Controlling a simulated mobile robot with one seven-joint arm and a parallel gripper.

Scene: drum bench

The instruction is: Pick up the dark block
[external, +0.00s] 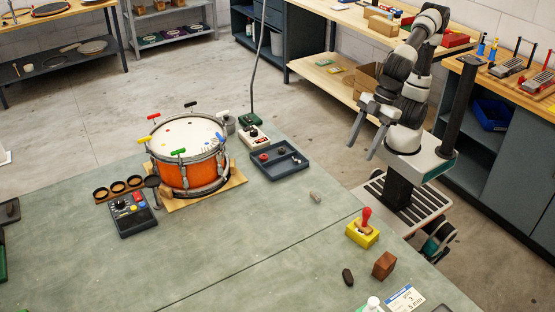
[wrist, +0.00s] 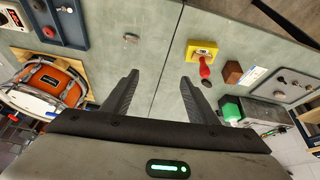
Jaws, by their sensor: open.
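The dark block is a reddish-brown cube (external: 384,265) standing on the green-grey bench top, near the front right of the external view. It also shows in the wrist view (wrist: 232,72), right of centre beside a yellow block. My gripper (external: 361,152) is raised at the bench's right side, well apart from the cube. Its two fingers are spread and point downward. In the wrist view my gripper (wrist: 159,78) has only bare bench between its fingers, and the cube lies outside, to the right of the right finger.
The yellow block (external: 362,234) with a red-knobbed stamp stands close to the cube. A small dark oval piece (external: 347,277) and a white card (external: 404,298) lie nearby. An orange drum (external: 187,174) and a grey tray (external: 274,166) stand farther back. The bench middle is mostly clear.

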